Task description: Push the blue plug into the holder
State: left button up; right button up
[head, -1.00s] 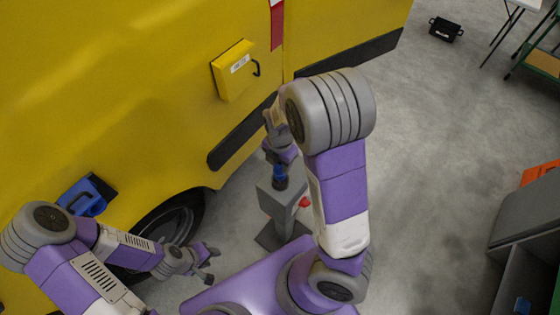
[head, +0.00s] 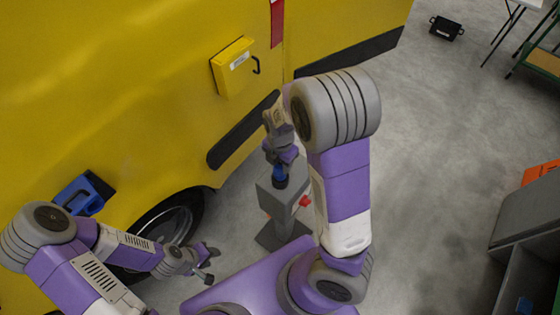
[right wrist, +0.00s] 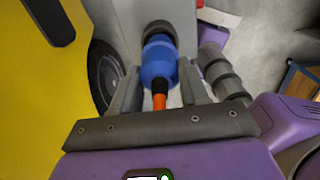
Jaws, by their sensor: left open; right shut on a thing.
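The blue plug (right wrist: 158,62) with an orange tail is between the fingers of my right gripper (right wrist: 160,90) in the right wrist view. My right gripper is shut on it. The plug's far end meets the dark round holder (right wrist: 158,32) on top of the grey post; I cannot tell how deep it sits. In the head view the plug (head: 279,171) is a small blue patch below my right gripper, at the post top (head: 283,196). My left gripper (head: 211,265) is open and empty, low at the left, apart from the post.
The yellow vehicle (head: 120,90) stands close on the left, with a yellow box (head: 234,67) and a blue socket box (head: 83,196) on its side. A red knob (head: 304,202) is on the post. Grey floor is clear to the right, up to a grey cabinet (head: 520,225).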

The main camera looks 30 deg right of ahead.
jog(key=shift+f+b, duration=1.65)
jog(key=shift+f, duration=0.25)
jog(key=o, duration=1.2)
jog(key=shift+o, duration=0.2)
notch_tip(320, 180, up, 8)
jog(key=shift+f+p, duration=0.15)
jog(key=shift+p, duration=0.55)
